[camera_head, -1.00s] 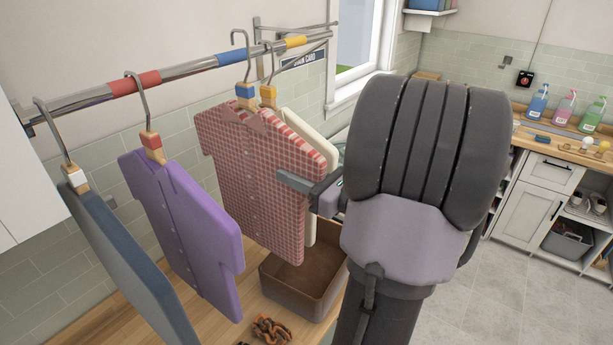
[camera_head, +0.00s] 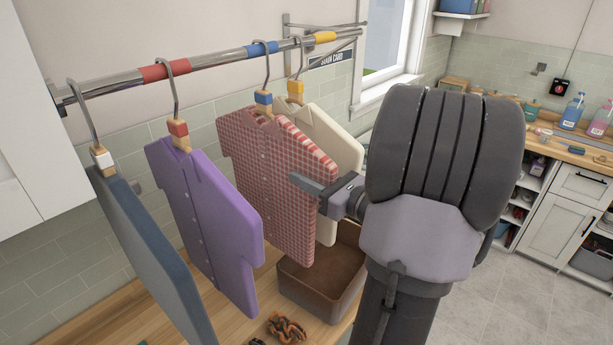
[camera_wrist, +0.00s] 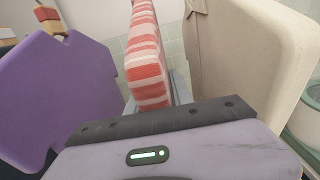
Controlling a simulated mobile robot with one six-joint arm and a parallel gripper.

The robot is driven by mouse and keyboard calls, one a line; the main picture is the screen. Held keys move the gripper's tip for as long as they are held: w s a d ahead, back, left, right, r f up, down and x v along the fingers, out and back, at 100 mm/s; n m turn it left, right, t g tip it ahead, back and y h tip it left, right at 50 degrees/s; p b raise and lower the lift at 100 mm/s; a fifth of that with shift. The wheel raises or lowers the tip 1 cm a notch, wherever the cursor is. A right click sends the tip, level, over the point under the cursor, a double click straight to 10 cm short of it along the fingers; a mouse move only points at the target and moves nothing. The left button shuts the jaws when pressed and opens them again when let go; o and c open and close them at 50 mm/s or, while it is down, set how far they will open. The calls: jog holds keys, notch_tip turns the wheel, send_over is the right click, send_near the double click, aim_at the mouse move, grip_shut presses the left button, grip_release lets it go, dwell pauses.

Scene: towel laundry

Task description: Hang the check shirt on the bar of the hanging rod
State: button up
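The red-and-white check shirt (camera_head: 265,175) hangs upright on its hanger with a blue band. Its hook (camera_head: 266,62) is over the bar (camera_head: 210,61) at the bar's blue section, and the hook top looks close to the bar. My gripper (camera_head: 308,186) is at the shirt's right edge, with one finger across its front; the other finger is hidden in the head view. In the wrist view the shirt's striped side edge (camera_wrist: 147,55) stands between my fingers (camera_wrist: 155,100), which look closed on it.
A purple shirt (camera_head: 205,215) and a blue-grey garment (camera_head: 150,260) hang to the left. A cream shirt (camera_head: 338,145) hangs close behind on the right, at the yellow section. A brown bin (camera_head: 305,290) stands below on the wooden counter (camera_head: 235,325).

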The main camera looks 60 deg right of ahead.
jog(key=o, duration=0.4)
jog(key=shift+c, duration=0.2)
jog(key=shift+s, duration=0.1)
